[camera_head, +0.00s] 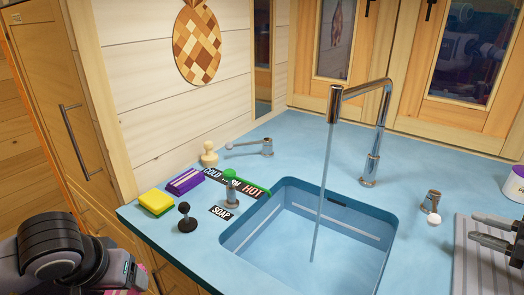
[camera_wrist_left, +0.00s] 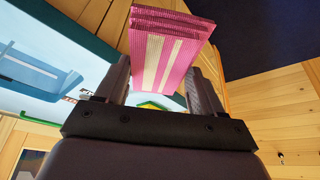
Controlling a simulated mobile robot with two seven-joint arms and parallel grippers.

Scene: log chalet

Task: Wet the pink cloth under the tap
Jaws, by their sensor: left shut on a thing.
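The pink cloth (camera_wrist_left: 170,55), folded and striped with cream, is between the fingers of my left gripper (camera_wrist_left: 160,85) in the left wrist view. In the head view my left arm is at the lower left, with only a sliver of pink (camera_head: 122,292) showing at the bottom edge, left of the counter. The chrome tap (camera_head: 376,125) arches over the sink (camera_head: 335,235), and a thin stream of water (camera_head: 321,190) falls from its spout into the basin. The cloth is well apart from the stream. My right gripper (camera_head: 482,231) is open and empty at the right edge.
A ridged grey drainer (camera_head: 475,270) and white tub (camera_head: 515,184) are at right.

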